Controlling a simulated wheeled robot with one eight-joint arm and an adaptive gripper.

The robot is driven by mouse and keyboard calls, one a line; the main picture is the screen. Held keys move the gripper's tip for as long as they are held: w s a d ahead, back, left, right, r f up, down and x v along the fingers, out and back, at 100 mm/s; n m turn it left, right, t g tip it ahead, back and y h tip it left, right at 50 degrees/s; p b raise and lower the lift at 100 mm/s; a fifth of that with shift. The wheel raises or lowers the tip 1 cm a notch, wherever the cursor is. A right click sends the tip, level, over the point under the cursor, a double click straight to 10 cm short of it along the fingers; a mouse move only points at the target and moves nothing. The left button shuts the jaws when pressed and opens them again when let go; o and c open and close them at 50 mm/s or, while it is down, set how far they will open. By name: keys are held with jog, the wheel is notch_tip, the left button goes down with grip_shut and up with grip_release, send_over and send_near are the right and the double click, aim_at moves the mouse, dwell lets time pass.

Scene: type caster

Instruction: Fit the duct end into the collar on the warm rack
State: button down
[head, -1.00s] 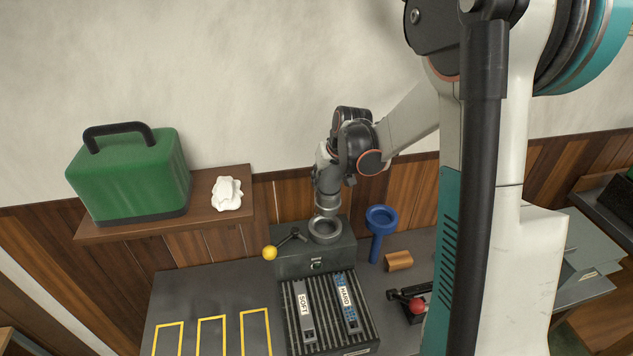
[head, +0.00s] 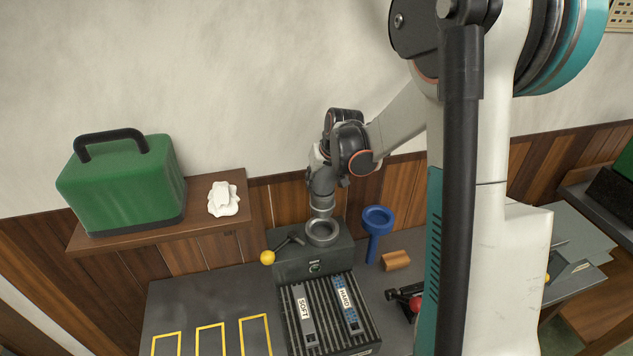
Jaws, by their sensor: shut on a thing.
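My gripper (head: 321,184) hangs from the wrist, pointing down over a dark grey box (head: 290,268) at the back of the bench. Its fingers are small and hard to make out. It is shut on a light grey cylindrical piece, which I take to be the duct end (head: 321,206). Below is a round grey ring, apparently the collar (head: 323,240), on top of the box. The piece's lower end meets the ring's opening in this view; I cannot tell how deep it sits. A ribbed rack (head: 355,305) in front carries bars labelled SOFT (head: 305,316) and HARD (head: 347,307).
A yellow-knobbed lever (head: 268,257) sticks out left of the ring. A blue funnel-like stand (head: 378,219) and a wooden block (head: 396,260) are to the right. A green case (head: 120,185) and white cloth (head: 222,199) rest on the shelf. Yellow outlined bench spaces are empty.

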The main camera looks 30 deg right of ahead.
aim_at(327, 184)
jog(key=shift+f+b, duration=2)
jog(key=shift+f, duration=0.65)
jog(key=shift+f+b, duration=1.9)
jog(key=shift+b, duration=0.05)
jog(key=c, duration=1.3)
grip_release()
jog(key=v, duration=1.2)
jog(key=shift+w, duration=0.1)
